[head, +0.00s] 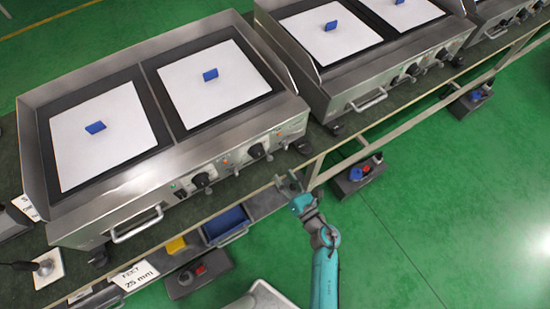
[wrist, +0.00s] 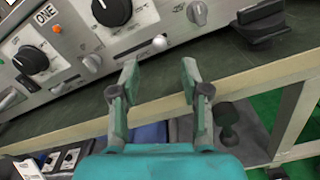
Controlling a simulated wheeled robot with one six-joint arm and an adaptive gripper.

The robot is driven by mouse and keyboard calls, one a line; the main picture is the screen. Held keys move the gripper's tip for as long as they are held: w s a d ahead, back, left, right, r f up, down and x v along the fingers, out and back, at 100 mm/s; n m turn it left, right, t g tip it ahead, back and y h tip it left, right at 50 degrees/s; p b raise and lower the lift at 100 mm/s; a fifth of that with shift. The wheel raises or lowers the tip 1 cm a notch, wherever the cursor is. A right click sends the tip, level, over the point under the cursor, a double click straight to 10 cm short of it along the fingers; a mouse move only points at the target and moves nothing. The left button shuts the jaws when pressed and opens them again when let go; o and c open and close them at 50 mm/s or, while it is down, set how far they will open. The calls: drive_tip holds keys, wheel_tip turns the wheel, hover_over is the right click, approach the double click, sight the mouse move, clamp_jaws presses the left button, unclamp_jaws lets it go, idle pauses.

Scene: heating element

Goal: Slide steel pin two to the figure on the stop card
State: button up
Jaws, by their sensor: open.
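A steel pin (wrist: 160,42) with a round bright end sticks out of the griddle's front panel in the wrist view, right of a short slot and below the large black knob (wrist: 111,10). No number shows beside it. A second pin (wrist: 92,62) is lower left, near the knob (wrist: 32,60) labelled ONE. My gripper (wrist: 160,82) is open and empty, its fingers below the first pin and apart from it. In the head view my gripper (head: 288,184) is at the bench's front edge. A card (head: 29,208) at the far left is only partly readable; I cannot tell if it is the stop card.
A card (head: 135,276) reads "FEET 25 mm". The bench front rail (wrist: 250,83) runs under my fingers, with a post at right. A blue bin (head: 226,225) and yellow block (head: 176,245) are below.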

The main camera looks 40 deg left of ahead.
sight(271, 160)
drive_tip(key=x, duration=0.8)
drive_tip(key=shift+w+a, duration=0.1)
drive_tip(key=shift+a, duration=0.15)
clamp_jaws()
